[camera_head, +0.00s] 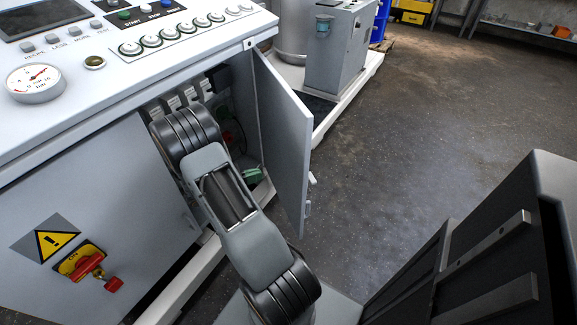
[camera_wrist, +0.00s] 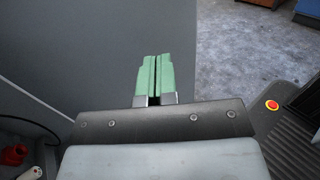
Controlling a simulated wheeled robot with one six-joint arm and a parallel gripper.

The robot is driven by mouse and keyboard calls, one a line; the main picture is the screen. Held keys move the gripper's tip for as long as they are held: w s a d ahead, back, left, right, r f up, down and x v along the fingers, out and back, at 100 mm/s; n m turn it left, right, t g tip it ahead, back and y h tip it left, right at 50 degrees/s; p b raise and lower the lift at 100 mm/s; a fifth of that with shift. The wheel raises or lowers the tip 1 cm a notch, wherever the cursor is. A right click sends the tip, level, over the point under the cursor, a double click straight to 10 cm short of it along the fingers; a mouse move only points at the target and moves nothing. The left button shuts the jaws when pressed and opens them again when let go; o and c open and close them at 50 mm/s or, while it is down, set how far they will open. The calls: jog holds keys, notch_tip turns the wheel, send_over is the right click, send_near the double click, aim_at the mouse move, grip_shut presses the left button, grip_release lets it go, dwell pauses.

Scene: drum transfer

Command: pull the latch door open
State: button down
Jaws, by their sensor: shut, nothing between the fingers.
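The latch door (camera_head: 285,140) of the grey-white cabinet stands swung outward, well open, with a latch handle (camera_head: 309,192) on its outer free edge. My gripper (camera_head: 253,176) is in the cabinet opening, on the inner side of the door. Its green fingers are together and hold nothing. In the wrist view, the fingers (camera_wrist: 157,75) are closed in front of the plain grey inner face of the door (camera_wrist: 100,45), near its free edge. I cannot tell whether they touch it. The latch does not show in the wrist view.
The cabinet's control panel (camera_head: 170,35) overhangs the opening. A red rotary switch (camera_head: 90,265) is on the front at left. Inside are cables and a red connector (camera_wrist: 15,154). A grey machine on a white base (camera_head: 340,110) stands behind the door.

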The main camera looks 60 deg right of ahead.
aim_at(295, 163)
jog(key=b+x, duration=0.1)
jog(key=x, duration=1)
jog(key=shift+s+d+b, duration=0.2)
jog(key=shift+b, duration=0.2)
jog(key=shift+d, duration=0.1)
